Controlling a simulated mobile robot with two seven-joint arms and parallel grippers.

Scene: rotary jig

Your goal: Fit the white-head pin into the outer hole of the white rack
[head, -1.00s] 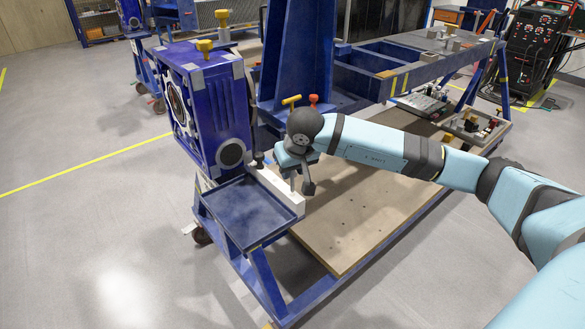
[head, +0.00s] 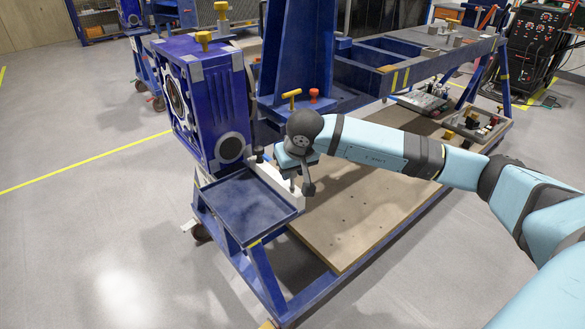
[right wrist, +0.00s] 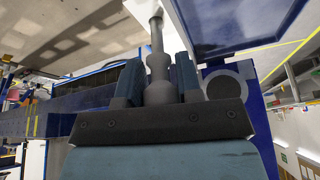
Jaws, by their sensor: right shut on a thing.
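The white rack (head: 275,184) is a pale bar along the back right edge of a blue tray, partly covered by my right gripper (head: 300,180). A black-topped pin (head: 259,154) stands upright at its far end. My right gripper is over the near end of the rack. In the right wrist view, its fingers are shut on a grey pin (right wrist: 157,38), with the thin shaft pointing away past the fingertips. The pin's head colour is hidden. I cannot tell whether the shaft tip is in a hole. My left gripper is not in view.
The blue tray (head: 245,207) in front of the rack looks empty. A blue gearbox-like housing (head: 205,105) stands behind it. A yellow handle (head: 291,94) and a red knob (head: 314,95) rise behind my gripper. The wooden board (head: 350,225) at right is mostly clear.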

